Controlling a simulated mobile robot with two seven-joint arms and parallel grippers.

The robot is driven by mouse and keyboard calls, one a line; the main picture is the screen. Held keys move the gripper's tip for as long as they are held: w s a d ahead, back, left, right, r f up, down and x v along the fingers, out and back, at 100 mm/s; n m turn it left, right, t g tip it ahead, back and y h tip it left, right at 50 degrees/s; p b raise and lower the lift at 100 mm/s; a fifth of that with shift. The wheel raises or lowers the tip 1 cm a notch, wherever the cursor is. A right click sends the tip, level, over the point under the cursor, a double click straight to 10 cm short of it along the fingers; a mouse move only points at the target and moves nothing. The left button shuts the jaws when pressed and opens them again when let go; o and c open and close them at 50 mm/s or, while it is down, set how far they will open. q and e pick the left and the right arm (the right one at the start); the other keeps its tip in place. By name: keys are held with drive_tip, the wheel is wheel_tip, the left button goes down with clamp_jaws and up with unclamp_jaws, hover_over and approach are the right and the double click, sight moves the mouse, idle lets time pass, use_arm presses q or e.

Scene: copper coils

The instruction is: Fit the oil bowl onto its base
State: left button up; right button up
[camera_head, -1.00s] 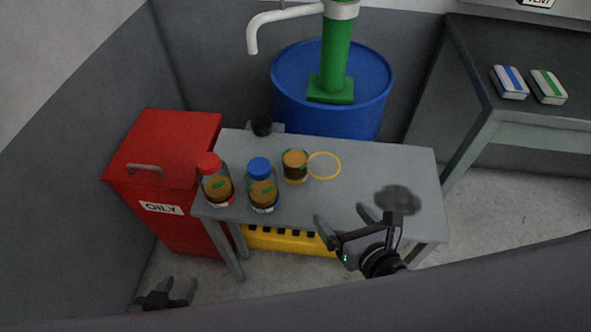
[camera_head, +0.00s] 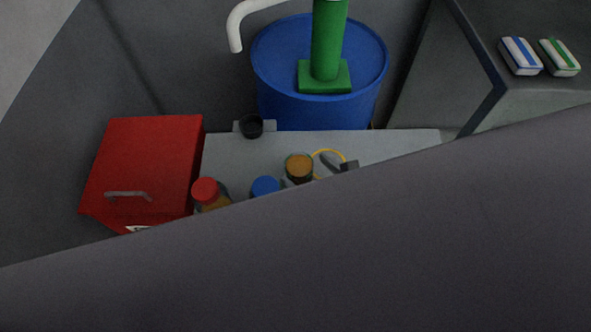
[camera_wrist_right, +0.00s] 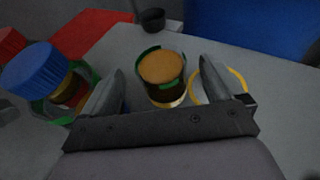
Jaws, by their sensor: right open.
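The oil bowl, a small clear cup of amber oil with green marks (camera_head: 299,168), stands upright on the grey table. It also shows in the right wrist view (camera_wrist_right: 163,78). A black round fitting on a small grey block (camera_head: 251,126), perhaps its base, is at the table's back edge; the black part shows in the right wrist view (camera_wrist_right: 153,19). My right gripper (camera_wrist_right: 162,66) is open, its fingers on either side of the bowl in that view, apart from it. In the head view its tip (camera_head: 343,166) shows right of the bowl. My left gripper is not in view.
A blue-capped bottle (camera_head: 265,187) and a red-capped bottle (camera_head: 208,194) stand left of the bowl. A yellow ring (camera_head: 327,152) lies right of it. A red bin (camera_head: 145,165) and a blue drum (camera_head: 280,75) border the table. A dark surface hides the foreground.

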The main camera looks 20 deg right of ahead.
sight(291, 158)
drive_tip(key=x, duration=0.6)
drive_tip(key=shift+b, duration=0.3)
drive_tip(key=c, duration=1.3)
drive_tip(key=shift+r, duration=0.15)
